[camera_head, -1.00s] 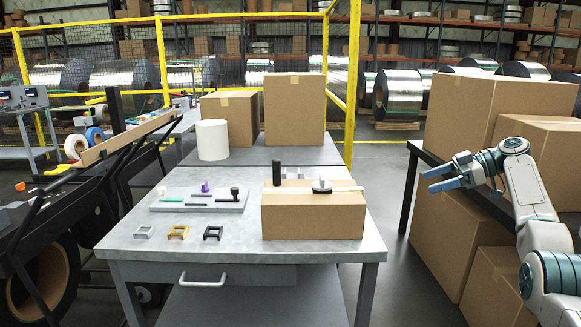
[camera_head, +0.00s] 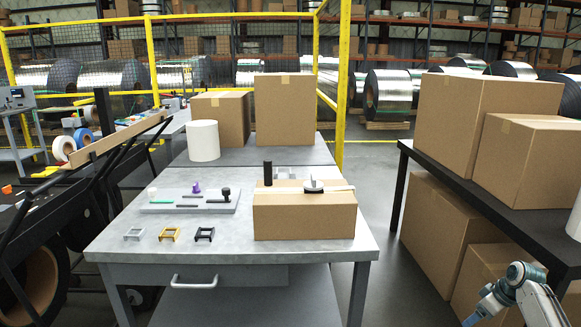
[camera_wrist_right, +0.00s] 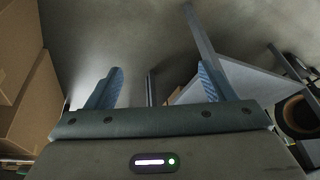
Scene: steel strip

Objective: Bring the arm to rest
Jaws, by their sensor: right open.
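My right arm (camera_head: 535,298) is low at the bottom right of the head view, beside the black table's cartons. My right gripper (camera_head: 482,308) hangs low there, right of the grey workbench and apart from it. In the right wrist view its two blue fingers (camera_wrist_right: 160,85) stand well apart with nothing between them. Part of the gripper is cut off by the head view's lower edge. My left gripper is not in view.
The grey workbench (camera_head: 120,243) carries a carton (camera_head: 305,220), a tool tray (camera_head: 160,208) and small clamps. A black table (camera_head: 450,185) with large cartons stands at right. Bare floor (camera_head: 392,255) lies between them.

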